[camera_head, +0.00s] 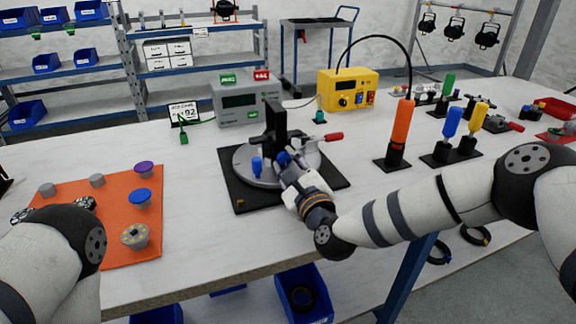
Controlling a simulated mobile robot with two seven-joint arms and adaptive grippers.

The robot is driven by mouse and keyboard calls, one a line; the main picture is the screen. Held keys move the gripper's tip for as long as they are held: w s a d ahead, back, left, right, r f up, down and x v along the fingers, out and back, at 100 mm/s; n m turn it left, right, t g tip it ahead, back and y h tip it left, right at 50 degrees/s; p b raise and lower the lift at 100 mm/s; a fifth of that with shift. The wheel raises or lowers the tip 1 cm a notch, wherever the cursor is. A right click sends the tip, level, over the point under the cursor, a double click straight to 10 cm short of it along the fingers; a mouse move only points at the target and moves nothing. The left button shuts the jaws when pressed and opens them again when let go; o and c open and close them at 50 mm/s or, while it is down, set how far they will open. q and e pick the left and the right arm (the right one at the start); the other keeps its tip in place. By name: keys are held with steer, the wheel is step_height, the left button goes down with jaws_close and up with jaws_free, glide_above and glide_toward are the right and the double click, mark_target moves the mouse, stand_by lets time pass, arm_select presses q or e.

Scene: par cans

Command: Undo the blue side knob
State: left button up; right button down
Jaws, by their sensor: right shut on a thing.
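A fixture stands mid-table: a black base plate (243,205), a grey round disc (243,158) and a black upright bracket (272,118). A blue knob (283,158) is on the side of the bracket. My right gripper (286,165) reaches it from the front right and is shut on it; the fingers are partly hidden by the wrist. A second blue piece (257,166) stands upright on the disc to the left, apart from the gripper.
The orange mat (115,185) holds several knobs, including a purple one (145,168) and a blue one (140,196). A red-handled tool (325,137) lies at the disc's right. Screwdrivers, one orange (402,122), stand right. A grey meter (238,100) and yellow box (347,90) stand behind.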

steer(key=shift+n, duration=0.4)
steer(key=c, duration=1.3)
jaws_free()
